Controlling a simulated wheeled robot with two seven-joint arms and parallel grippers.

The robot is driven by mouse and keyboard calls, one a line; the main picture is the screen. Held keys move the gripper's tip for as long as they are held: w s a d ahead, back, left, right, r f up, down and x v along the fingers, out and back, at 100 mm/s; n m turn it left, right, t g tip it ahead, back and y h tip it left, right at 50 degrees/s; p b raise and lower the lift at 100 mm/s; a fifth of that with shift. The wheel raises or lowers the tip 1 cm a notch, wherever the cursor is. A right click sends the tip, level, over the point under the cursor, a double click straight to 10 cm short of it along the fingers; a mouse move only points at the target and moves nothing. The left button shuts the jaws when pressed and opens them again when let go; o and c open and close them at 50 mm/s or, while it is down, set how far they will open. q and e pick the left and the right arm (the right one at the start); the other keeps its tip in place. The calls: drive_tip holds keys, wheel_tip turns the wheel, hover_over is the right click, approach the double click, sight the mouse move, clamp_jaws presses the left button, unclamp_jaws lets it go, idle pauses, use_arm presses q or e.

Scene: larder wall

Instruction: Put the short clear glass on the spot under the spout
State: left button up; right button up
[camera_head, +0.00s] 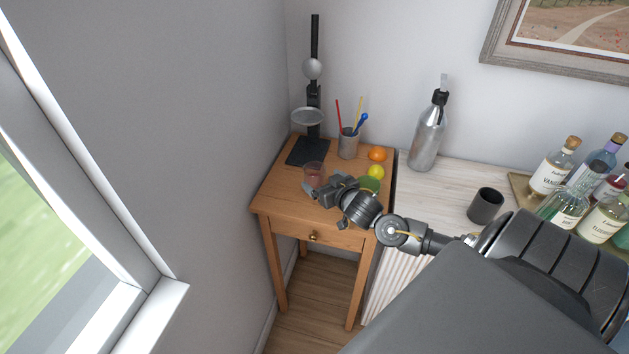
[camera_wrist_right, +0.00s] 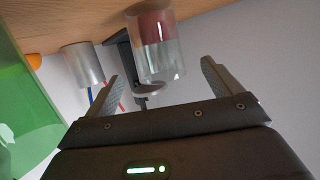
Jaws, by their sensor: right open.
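The short clear glass (camera_head: 314,172) stands on the small wooden table, with a reddish tint in its lower part. In the right wrist view, which looks upside down, the glass (camera_wrist_right: 156,48) is ahead, between the lines of the two fingers. My right gripper (camera_head: 318,189) is open at the glass's near side. I cannot tell whether the fingers touch it. A black stand (camera_head: 314,95) with a grey ball and a round dish (camera_head: 307,117) rises behind the glass, on a dark base (camera_head: 308,152). The spout itself is not clear. My left gripper is not in view.
A grey cup with coloured sticks (camera_head: 348,143), an orange (camera_head: 377,154), a yellow fruit (camera_head: 376,172) and a green item (camera_head: 369,185) are to the right of the glass. A steel bottle (camera_head: 428,138) and dark cup (camera_head: 485,206) stand on the sideboard. The table's left front is clear.

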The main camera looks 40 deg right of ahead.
sight(310, 170)
drive_tip(key=shift+p+x, duration=0.65)
drive_tip(key=shift+x, duration=2.35)
drive_tip(key=shift+s, duration=0.1)
drive_tip(key=shift+c, duration=0.8)
drive_tip(key=c, duration=1.3)
drive_tip(key=shift+o, duration=0.2)
drive_tip(key=shift+r, duration=0.2)
